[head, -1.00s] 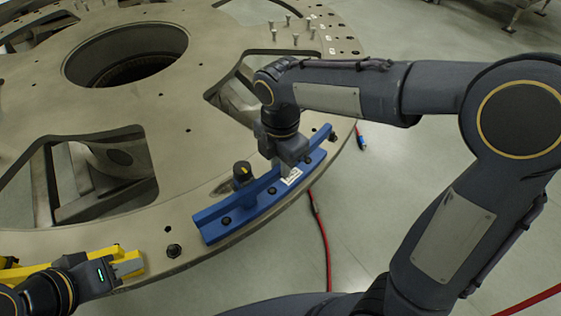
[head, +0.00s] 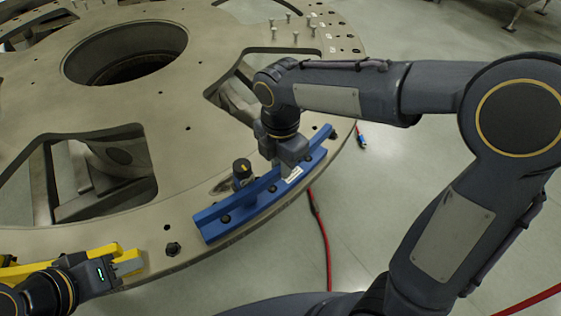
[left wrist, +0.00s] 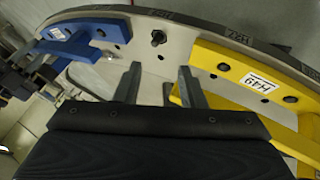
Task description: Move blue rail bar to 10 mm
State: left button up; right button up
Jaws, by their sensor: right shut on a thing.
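The blue rail bar (head: 240,212) lies along the rim of the round metal turret plate (head: 185,165), with a white label and dark bolts on it. It also shows at the upper left of the left wrist view (left wrist: 100,31). My right gripper (head: 288,172) points down and is shut on the bar right of its middle, next to the label. Its fingertips are partly hidden by the gripper body. My left gripper (head: 130,267) is at the lower left. In the left wrist view its two fingers (left wrist: 160,72) are apart with nothing between them.
A yellow rail bar (head: 100,253) sits by my left gripper and shows large in the left wrist view (left wrist: 237,68). A dark knob (head: 242,172) stands behind the blue bar. A dark bolt (head: 172,249) sits on the rim between the bars. A red cable (head: 322,235) hangs to the floor.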

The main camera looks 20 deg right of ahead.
jog(key=shift+f+b, duration=0.3)
jog(key=shift+f, duration=0.25)
dwell(0.4)
jog(key=o, duration=0.7)
jog(key=shift+s, duration=0.1)
notch_tip(320, 180, up, 7)
jog(key=p, duration=0.6)
jog(key=shift+r+p, duration=0.15)
jog(key=shift+p, duration=0.2)
